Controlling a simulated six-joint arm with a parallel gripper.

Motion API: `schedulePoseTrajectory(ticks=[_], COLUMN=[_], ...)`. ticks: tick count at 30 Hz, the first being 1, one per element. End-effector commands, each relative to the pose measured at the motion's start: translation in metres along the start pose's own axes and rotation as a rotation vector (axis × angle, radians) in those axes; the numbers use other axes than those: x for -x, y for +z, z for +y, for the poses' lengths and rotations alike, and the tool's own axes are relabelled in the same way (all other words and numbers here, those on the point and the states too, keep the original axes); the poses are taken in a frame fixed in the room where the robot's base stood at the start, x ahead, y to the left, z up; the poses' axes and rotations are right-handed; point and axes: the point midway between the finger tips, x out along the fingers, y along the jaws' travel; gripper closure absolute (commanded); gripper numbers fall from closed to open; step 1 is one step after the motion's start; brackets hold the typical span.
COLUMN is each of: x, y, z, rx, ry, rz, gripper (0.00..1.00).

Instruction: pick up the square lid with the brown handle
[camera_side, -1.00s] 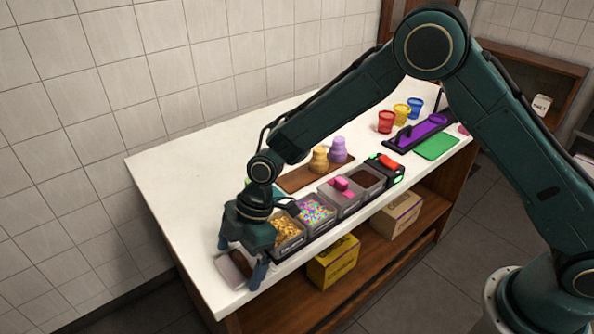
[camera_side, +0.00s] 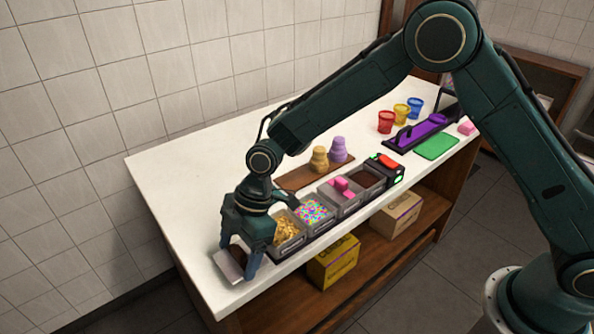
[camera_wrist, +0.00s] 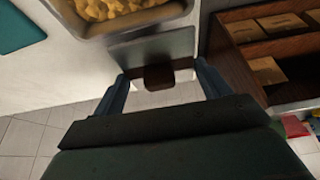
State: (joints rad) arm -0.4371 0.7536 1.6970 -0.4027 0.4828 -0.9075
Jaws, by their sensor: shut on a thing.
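The square lid (camera_side: 229,265) is a pale grey slab at the near left end of the white counter. In the wrist view the lid (camera_wrist: 165,47) shows as a grey plate with its dark brown handle (camera_wrist: 158,77) between my fingers. My gripper (camera_side: 237,259) points down and is shut on the lid, one finger on each side of the handle. The fingers also show in the wrist view (camera_wrist: 161,72). I cannot tell exactly where the fingertips touch or how far the lid is above the counter.
Tubs of yellow pieces (camera_side: 287,231) and colourful sprinkles (camera_side: 314,212) stand in a row just right of my gripper. Further along are tubs with pink pieces (camera_side: 343,186) and dark topping (camera_side: 367,178). The counter's front edge is close; boxes (camera_side: 334,262) sit on the shelf below.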

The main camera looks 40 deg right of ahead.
Motion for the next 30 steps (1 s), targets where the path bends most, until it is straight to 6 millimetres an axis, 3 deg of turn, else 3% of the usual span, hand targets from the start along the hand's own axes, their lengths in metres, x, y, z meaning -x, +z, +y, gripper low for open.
schedulePoseTrajectory(ticks=[21,30], x=[0.131,0.162], y=[-0.054,-0.067], z=[0.001,0.001], rx=[0.002,0.0], ry=[0.005,0.002], rz=[0.002,0.001], gripper=[0.47,0.47])
